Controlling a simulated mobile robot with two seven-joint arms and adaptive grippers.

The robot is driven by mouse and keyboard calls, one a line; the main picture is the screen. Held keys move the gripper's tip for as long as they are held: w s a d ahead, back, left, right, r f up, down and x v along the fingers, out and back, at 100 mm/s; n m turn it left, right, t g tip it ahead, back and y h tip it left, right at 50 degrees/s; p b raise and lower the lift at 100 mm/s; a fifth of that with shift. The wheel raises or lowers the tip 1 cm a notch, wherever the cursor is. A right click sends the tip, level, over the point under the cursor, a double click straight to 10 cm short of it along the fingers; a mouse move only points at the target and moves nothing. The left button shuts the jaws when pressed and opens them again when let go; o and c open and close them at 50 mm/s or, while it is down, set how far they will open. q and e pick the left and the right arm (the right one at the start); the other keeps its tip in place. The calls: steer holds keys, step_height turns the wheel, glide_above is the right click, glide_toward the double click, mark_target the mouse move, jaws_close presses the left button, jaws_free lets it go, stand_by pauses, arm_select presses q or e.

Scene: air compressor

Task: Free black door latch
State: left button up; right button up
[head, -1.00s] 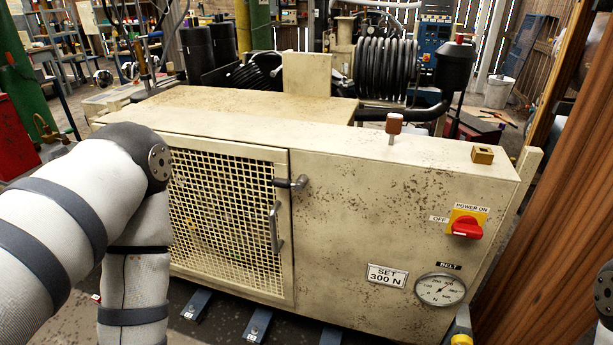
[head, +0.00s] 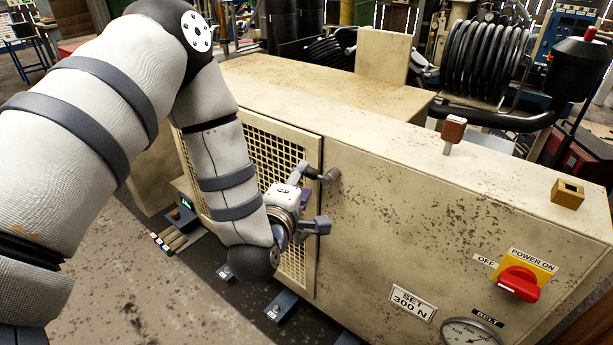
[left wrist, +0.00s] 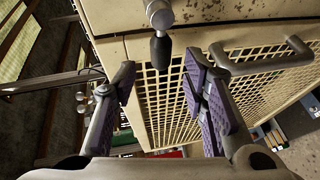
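The door latch, a metal pivot with a black grip, sits at the upper right edge of the mesh door (head: 262,150) on the beige cabinet; its pivot (head: 331,176) shows beside my left gripper. In the left wrist view the black grip (left wrist: 160,48) points down the picture, between the lines of the two fingers and near their tips. My left gripper (head: 314,199) is open in front of the door edge; in the left wrist view its purple-padded fingers (left wrist: 161,75) are apart with nothing between them. I cannot tell if a finger touches the latch. My right gripper is out of view.
A grey door handle (left wrist: 270,65) is close to the right finger in the left wrist view. The cabinet front carries a red power switch (head: 519,283), a "SET 300 N" label (head: 412,303) and a belt gauge (head: 470,333). A brown-topped pin (head: 453,130) stands on top.

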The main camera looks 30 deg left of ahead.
mark_target(306, 174)
arm_select(q)
steer(key=x, duration=0.3)
steer(key=shift+w+f, duration=0.1)
steer(key=shift+w, duration=0.05)
steer(key=shift+c, duration=0.4)
jaws_close()
